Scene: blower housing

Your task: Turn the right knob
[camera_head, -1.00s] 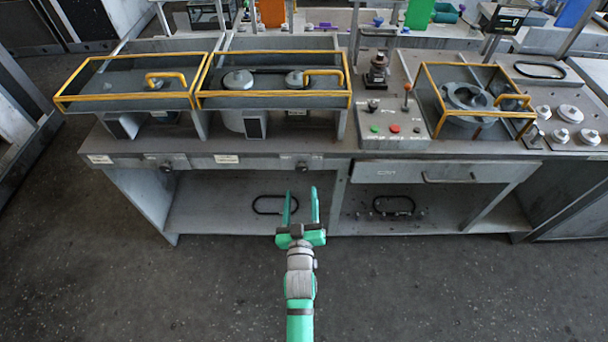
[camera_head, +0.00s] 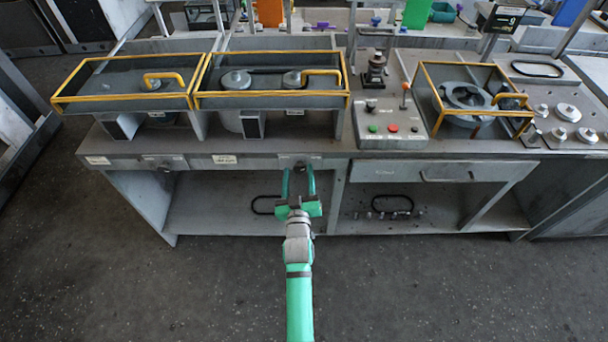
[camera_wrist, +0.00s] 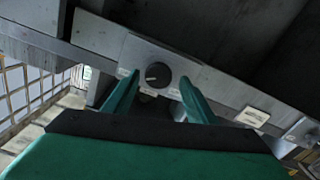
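The right knob (camera_head: 300,167) is a small dark round knob on the front rail of the bench. In the wrist view the knob (camera_wrist: 158,75) shows a pale mark on its face, with a small label below it. My gripper (camera_head: 298,174) points at this knob from the front. In the wrist view the two green fingers of my gripper (camera_wrist: 160,92) are spread, one to each side of and just below the knob. I cannot tell whether they touch it. The left knob (camera_head: 167,167) is on the same rail further left.
The bench (camera_head: 250,162) has yellow-framed covers (camera_head: 272,94) on top. A control box (camera_head: 388,127) with green and red buttons stands right of the middle. Below are open shelves (camera_head: 220,205) and a drawer (camera_head: 430,172). The floor in front is clear.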

